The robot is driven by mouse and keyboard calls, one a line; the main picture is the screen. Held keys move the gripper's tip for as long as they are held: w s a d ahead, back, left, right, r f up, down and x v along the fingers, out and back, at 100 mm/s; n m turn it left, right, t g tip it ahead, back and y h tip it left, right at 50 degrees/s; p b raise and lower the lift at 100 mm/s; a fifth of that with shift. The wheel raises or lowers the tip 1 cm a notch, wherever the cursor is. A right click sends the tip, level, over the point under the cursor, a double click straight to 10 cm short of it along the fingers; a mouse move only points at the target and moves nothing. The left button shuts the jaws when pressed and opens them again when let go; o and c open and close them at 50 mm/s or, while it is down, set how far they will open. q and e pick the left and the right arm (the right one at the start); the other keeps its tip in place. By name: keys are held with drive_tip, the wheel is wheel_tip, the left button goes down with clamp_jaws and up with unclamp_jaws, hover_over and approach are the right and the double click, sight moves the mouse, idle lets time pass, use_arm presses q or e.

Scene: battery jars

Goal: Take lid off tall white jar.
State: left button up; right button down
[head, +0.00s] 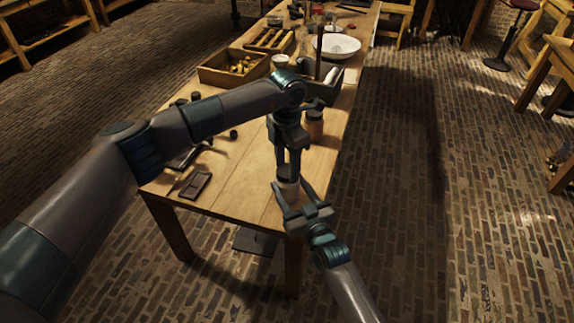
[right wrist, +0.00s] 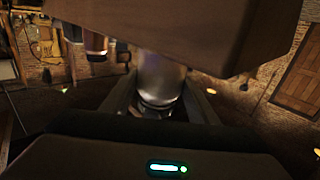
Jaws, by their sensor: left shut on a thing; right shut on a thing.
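The white jar (head: 289,187) is near the front end of the table, mostly hidden by my grippers. Its dark lid (head: 287,173) shows just above the pale body, and I cannot make out a gap between them. My left gripper (head: 288,166) points down from above and is shut on the lid. My right gripper (head: 290,196) comes from the front right, lower down, and is shut on the jar's body. In the right wrist view the jar (right wrist: 161,80) shows as a dim greyish cylinder between the fingers.
A brown jar with a dark lid (head: 314,127) stands behind my left gripper. A dark flat block (head: 195,184) lies at the left front. The tabletop (head: 240,190) left of the jar is bare.

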sight(287, 170)
use_arm(q)
drive_tip(key=n, duration=1.8)
drive_tip(key=shift+n, duration=0.4)
drive_tip(key=n, duration=0.7)
drive_tip(key=shift+r, duration=0.5)
drive_tip(key=shift+r, duration=0.65)
drive_tip(key=shift+r, duration=2.05)
